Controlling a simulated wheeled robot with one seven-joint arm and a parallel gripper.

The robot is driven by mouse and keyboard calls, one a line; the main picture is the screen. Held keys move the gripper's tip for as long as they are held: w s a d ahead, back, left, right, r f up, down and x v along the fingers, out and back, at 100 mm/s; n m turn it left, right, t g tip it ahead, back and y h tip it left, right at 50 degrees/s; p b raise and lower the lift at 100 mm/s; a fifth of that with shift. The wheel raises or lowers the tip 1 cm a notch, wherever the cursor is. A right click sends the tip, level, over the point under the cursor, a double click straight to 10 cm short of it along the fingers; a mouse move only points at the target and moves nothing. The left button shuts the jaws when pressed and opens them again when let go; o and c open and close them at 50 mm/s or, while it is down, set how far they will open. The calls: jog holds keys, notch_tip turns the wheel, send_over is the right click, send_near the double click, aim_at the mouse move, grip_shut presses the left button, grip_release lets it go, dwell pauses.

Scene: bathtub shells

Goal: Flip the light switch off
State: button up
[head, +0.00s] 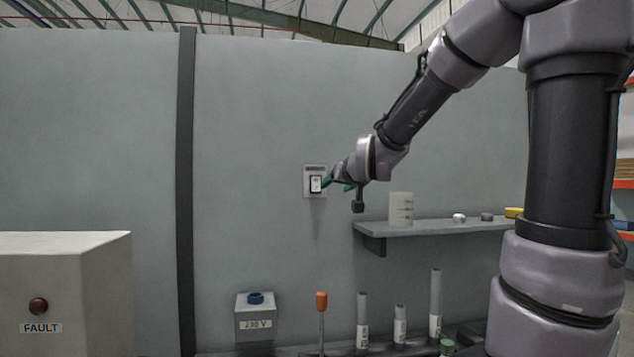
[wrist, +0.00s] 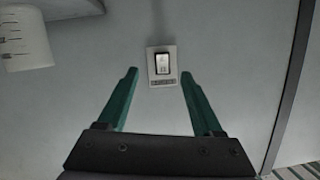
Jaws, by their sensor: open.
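The light switch (head: 315,184) is a white rocker in a dark frame on a pale plate, fixed to the grey wall panel. In the wrist view the switch (wrist: 162,64) appears upside down, a little beyond the fingertips and roughly centred between them. My gripper (head: 338,184) is at the right side of the switch plate in the head view. Its two green fingers (wrist: 160,72) are spread apart with nothing between them. I cannot tell whether a fingertip touches the plate. The rocker's exact tilt is too small to read.
A shelf (head: 425,229) at right holds a beaker (head: 401,208) and small items. Below stand a blue-topped box (head: 255,318), an orange-tipped rod (head: 321,305) and several grey cylinders (head: 362,320). A FAULT box (head: 85,265) is at left. The wall around the switch is clear.

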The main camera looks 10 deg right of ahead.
aim_at(316, 179)
jog(key=w+t, duration=0.1)
jog(key=w, duration=0.4)
jog(key=w+a+r+t, duration=0.1)
jog(key=w, duration=0.5)
jog(key=w+n+t+h, duration=0.1)
jog(key=w, duration=0.5)
jog(key=shift+w+a+r, duration=0.1)
jog(key=shift+a+r, duration=0.25)
jog(key=shift+r, duration=0.05)
